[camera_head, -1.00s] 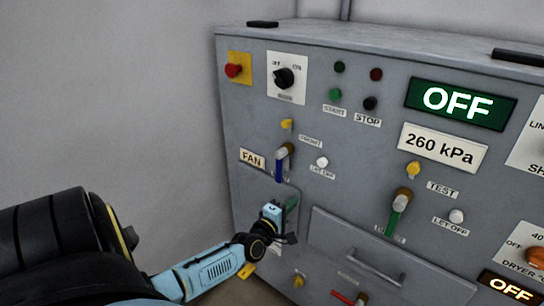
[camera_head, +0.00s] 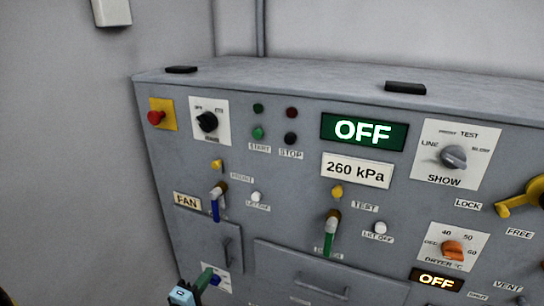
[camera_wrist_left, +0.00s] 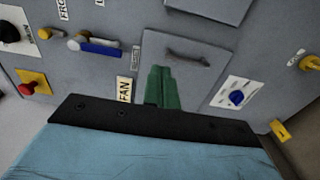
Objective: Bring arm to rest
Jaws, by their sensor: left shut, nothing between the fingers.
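My left gripper (camera_head: 205,278) shows at the bottom edge of the head view, low in front of the panel's left part; most of its arm is out of the picture. In the left wrist view its green fingers (camera_wrist_left: 163,88) are together with nothing between them. They are in front of a small grey door (camera_wrist_left: 190,62), by the FAN label (camera_wrist_left: 124,90). I cannot tell whether they touch the door. My right gripper is not in view.
The grey control panel (camera_head: 290,215) fills the front. Blue-handled (camera_head: 215,203) and green-handled (camera_head: 330,235) levers stick out. A blue knob (camera_wrist_left: 236,97) is close right of the fingers in the wrist view. A drawer handle (camera_head: 322,285) is further right. Bare wall lies left.

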